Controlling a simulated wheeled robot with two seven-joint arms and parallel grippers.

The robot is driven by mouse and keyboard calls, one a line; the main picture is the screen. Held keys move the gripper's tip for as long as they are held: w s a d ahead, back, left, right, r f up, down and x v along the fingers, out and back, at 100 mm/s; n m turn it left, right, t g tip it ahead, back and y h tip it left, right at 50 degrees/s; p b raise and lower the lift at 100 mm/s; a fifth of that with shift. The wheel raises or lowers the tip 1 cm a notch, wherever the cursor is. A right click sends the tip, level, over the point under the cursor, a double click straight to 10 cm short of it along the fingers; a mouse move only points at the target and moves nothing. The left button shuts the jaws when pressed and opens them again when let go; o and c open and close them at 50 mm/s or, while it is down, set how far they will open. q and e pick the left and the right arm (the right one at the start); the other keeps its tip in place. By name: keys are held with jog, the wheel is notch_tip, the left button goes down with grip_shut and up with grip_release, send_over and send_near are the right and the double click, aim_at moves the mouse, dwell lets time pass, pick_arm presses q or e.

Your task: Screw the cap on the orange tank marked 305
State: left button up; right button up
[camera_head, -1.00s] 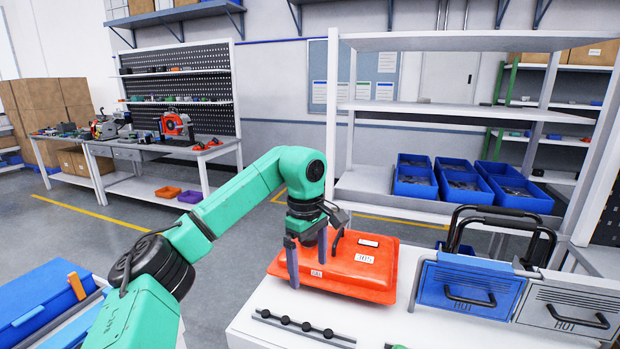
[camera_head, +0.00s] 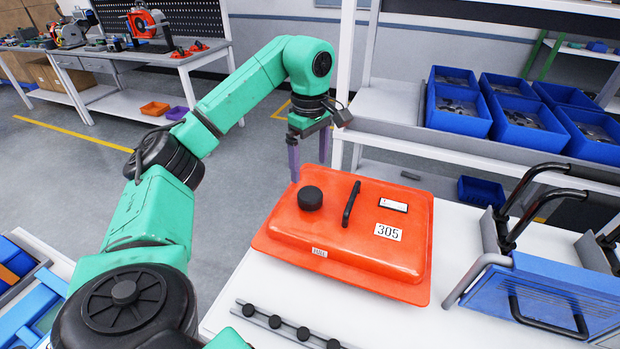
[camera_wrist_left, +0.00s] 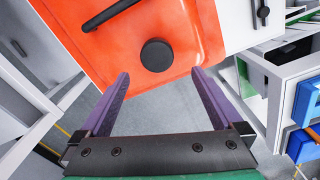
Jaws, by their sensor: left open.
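The orange tank (camera_head: 345,246) lies on the white table, with a 305 label on its top. A round black cap (camera_head: 310,198) sits on its far left corner. A black handle bar stands beside the cap. My left gripper (camera_head: 309,169) is open and empty above and behind the tank's far left corner, apart from the cap. In the left wrist view the cap (camera_wrist_left: 157,55) lies just beyond the open fingers (camera_wrist_left: 160,85), on the orange tank (camera_wrist_left: 195,30). How tightly the cap sits cannot be told. My right gripper is not in view.
A rail with several black knobs (camera_head: 290,328) lies on the white table (camera_head: 225,312) in front of the tank. A blue case with black handles (camera_head: 545,295) stands to the right. Blue bins (camera_head: 460,112) fill a shelf behind. Open floor lies left of the tank.

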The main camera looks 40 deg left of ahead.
aim_at(310, 192)
pick_arm(q)
jog(key=f, duration=0.9)
jog(key=shift+w+a+f, duration=0.3)
jog(key=shift+f, duration=0.35)
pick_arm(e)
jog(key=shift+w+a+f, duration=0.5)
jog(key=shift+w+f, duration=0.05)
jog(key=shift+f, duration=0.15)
